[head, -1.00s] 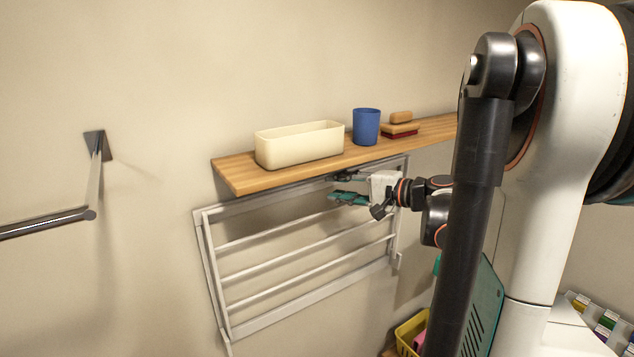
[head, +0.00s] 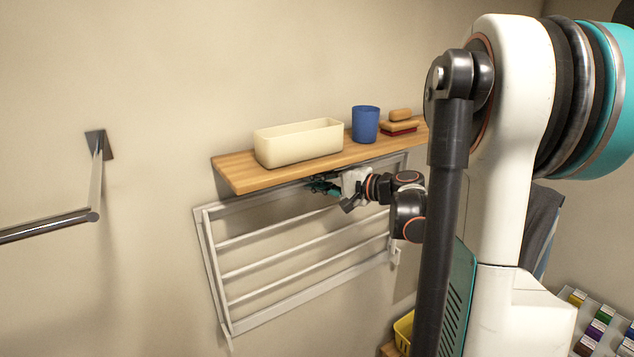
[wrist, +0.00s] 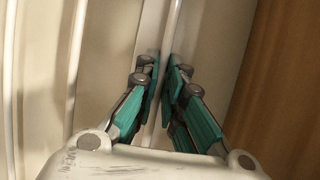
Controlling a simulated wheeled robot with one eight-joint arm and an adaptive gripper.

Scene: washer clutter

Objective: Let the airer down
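The airer (head: 230,275) is a pale frame with several rungs, standing nearly flat against the wall under the wooden shelf. My gripper (head: 318,185) is at the airer's top rail, just below the shelf's front edge. In the wrist view, the teal fingers of my gripper (wrist: 164,75) are close together, one on each side of the pale top rail (wrist: 166,40). They look shut on it; the exact contact at the tips is partly hidden.
A metal wall bar (head: 45,226) juts out at left. A yellow basket (head: 403,330) stands low at right.

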